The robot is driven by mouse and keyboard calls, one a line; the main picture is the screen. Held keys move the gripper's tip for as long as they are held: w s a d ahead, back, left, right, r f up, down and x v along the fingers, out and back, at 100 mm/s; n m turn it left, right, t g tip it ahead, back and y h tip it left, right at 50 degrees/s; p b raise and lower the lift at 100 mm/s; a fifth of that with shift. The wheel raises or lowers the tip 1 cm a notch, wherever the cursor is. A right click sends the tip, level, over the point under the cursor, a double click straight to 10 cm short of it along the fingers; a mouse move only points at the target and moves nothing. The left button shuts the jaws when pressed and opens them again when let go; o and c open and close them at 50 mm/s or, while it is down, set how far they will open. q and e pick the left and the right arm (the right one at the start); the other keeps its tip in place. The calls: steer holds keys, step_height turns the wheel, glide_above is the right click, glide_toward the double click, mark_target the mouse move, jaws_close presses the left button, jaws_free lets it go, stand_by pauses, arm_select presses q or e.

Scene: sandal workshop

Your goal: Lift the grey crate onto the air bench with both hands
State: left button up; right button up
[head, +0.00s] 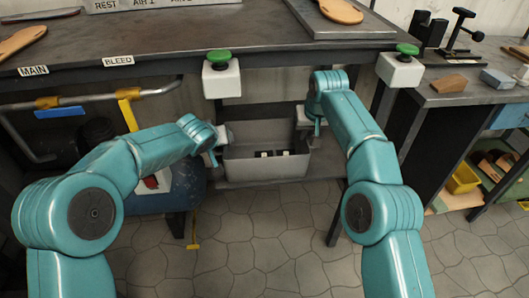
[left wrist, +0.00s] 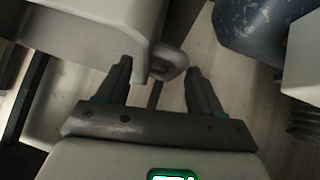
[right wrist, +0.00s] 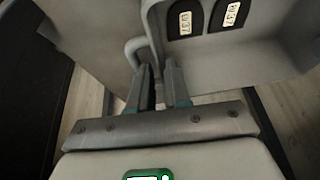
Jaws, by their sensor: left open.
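The grey crate (head: 265,167) stands on a low shelf under the dark-topped air bench (head: 190,45). Two dark items with white labels (right wrist: 185,22) lie inside it. My left gripper (head: 218,150) is at the crate's left end. In the left wrist view its open fingers (left wrist: 160,67) stand on either side of the crate's loop handle (left wrist: 176,66), with gaps visible. My right gripper (head: 310,125) is at the right end. In the right wrist view its fingers (right wrist: 159,68) are close together on the crate's handle (right wrist: 134,50); the grip is partly hidden.
Two green-topped buttons on white boxes (head: 221,80) (head: 399,72) hang at the bench's front edge. A metal pipe (head: 110,97) runs under the bench. A side bench (head: 470,85) with tools is at right.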

arm_select(q)
steer(key=shift+x, duration=0.95)
arm_select(e)
steer(key=shift+x, duration=0.9)
arm_select(q)
steer(key=shift+f, duration=0.1)
